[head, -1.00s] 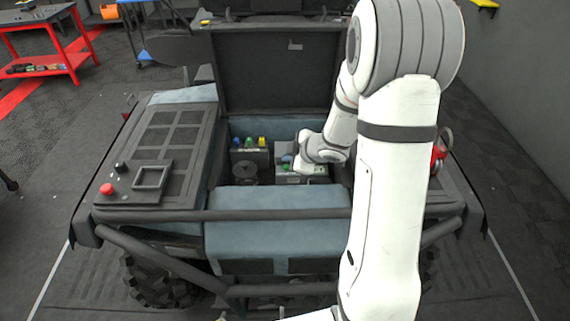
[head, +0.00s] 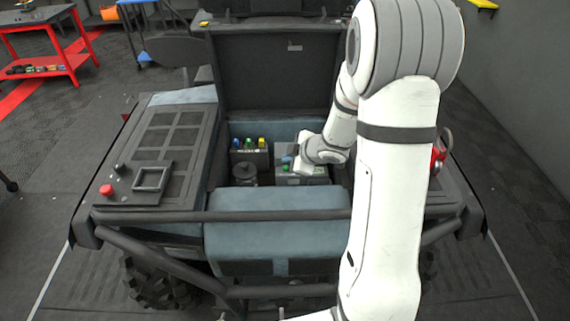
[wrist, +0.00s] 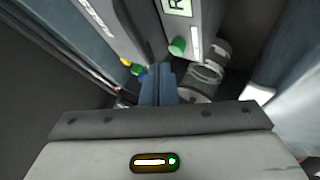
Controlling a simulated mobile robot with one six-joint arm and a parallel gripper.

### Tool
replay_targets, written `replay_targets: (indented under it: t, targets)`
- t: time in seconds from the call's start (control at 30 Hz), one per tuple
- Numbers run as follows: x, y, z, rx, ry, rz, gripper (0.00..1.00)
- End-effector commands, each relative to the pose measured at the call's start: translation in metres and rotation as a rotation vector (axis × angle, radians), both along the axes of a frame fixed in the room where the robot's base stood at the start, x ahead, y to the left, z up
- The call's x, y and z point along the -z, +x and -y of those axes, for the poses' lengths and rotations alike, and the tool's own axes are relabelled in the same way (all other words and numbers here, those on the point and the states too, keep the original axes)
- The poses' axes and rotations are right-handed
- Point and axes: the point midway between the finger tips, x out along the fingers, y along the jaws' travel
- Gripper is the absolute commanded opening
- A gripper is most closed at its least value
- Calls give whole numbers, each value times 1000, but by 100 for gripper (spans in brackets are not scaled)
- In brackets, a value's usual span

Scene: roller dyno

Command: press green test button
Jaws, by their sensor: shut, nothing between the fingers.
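A green round button (wrist: 178,46) sticks out of a grey box (wrist: 192,18) in the wrist view. A light green display (wrist: 177,5) with dark lettering, partly cut off, sits beside it. My gripper (wrist: 158,72) is shut and empty, its bluish fingers together. In the wrist view the fingertips lie just below and left of the green button, and a small gap shows between them. In the head view my gripper (head: 287,161) is over the grey box (head: 301,179) inside the open vehicle bay. My wrist hides the button there.
A dark box with blue, green and yellow caps (head: 249,143) stands left of my gripper. The raised lid (head: 275,75) stands behind, and a padded blue-grey front (head: 278,230) borders the bay.

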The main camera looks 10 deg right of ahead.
Motion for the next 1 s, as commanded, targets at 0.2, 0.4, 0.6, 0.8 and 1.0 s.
replay_targets:
  t: [0.2,0.4,0.6,0.8,1.0]
  targets:
    - [0,0,0,0,0,0,0]
    - [0,0,0,0,0,0,0]
    - [0,0,0,0,0,0,0]
    - [7,-1,-1,0,1,-1,0]
    - [11,-1,-1,0,0,0,0]
